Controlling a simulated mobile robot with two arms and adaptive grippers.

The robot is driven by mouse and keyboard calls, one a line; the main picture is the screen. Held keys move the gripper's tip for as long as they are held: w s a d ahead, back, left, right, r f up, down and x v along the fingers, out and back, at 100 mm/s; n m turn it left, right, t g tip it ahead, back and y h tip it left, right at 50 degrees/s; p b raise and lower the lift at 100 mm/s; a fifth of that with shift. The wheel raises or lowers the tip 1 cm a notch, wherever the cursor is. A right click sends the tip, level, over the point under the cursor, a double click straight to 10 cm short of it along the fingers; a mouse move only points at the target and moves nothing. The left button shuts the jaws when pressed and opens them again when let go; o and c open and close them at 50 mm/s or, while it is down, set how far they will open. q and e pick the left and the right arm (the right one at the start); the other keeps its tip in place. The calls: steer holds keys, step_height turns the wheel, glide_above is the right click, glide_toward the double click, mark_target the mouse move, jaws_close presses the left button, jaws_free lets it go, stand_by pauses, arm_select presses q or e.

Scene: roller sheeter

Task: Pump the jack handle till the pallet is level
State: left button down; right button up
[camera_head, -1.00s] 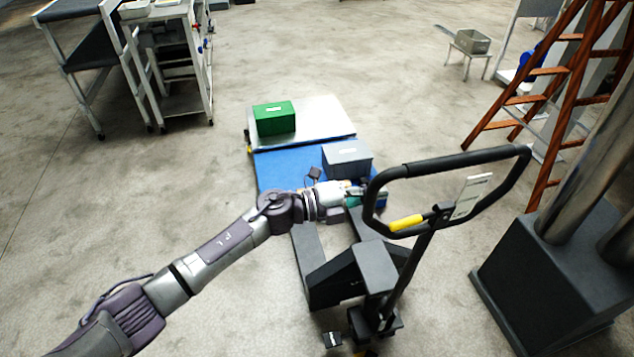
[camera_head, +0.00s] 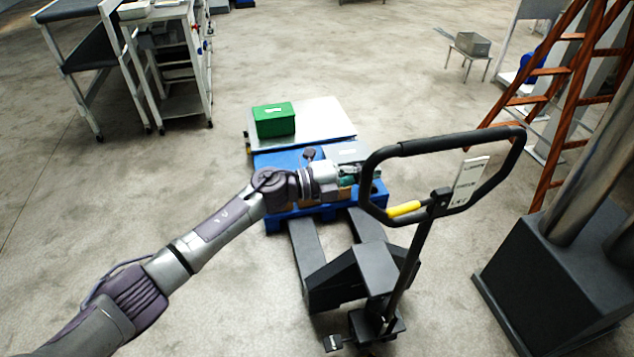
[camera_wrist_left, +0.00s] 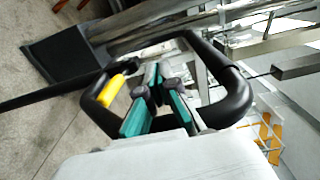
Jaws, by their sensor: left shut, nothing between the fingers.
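The pallet jack's handle (camera_head: 425,147) is a black loop with a yellow lever (camera_head: 404,209) and a white label, on a tilted black shaft above the dark jack body (camera_head: 365,275). The blue pallet (camera_head: 300,213) lies beyond the jack at the fork ends; I cannot tell whether it is level. My left gripper (camera_head: 370,174) is shut and empty at the left side of the loop. In the left wrist view its teal fingers (camera_wrist_left: 153,92) appear in front of the loop's opening, beside the yellow lever (camera_wrist_left: 110,91). Contact is unclear. My right gripper is out of view.
A green box (camera_head: 274,120) stands on a pale sheet (camera_head: 325,118) at the pallet. A grey box (camera_head: 345,152) is mostly behind my arm. A dark pedestal (camera_head: 545,285) and an orange ladder (camera_head: 562,95) stand right.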

mark_target(364, 188)
arm_select(q)
steer(key=s+p, duration=0.1)
steer(key=s+d+p, duration=0.1)
steer(key=s, duration=0.1)
steer(key=s+p, duration=0.1)
steer(key=shift+s+d+r, duration=0.2)
steer(key=shift+r, duration=0.1)
steer(key=shift+s+d+f, duration=0.1)
steer(key=shift+s+f, duration=0.05)
steer(key=shift+s, duration=0.2)
steer(key=s+p, duration=0.1)
steer(key=s+d+p, duration=0.1)
steer(key=s, duration=0.1)
steer(key=s+d+p, duration=0.1)
steer(key=s, duration=0.1)
steer(key=shift+s+f, duration=0.15)
steer(key=shift+s, duration=0.1)
steer(key=shift+a, duration=0.1)
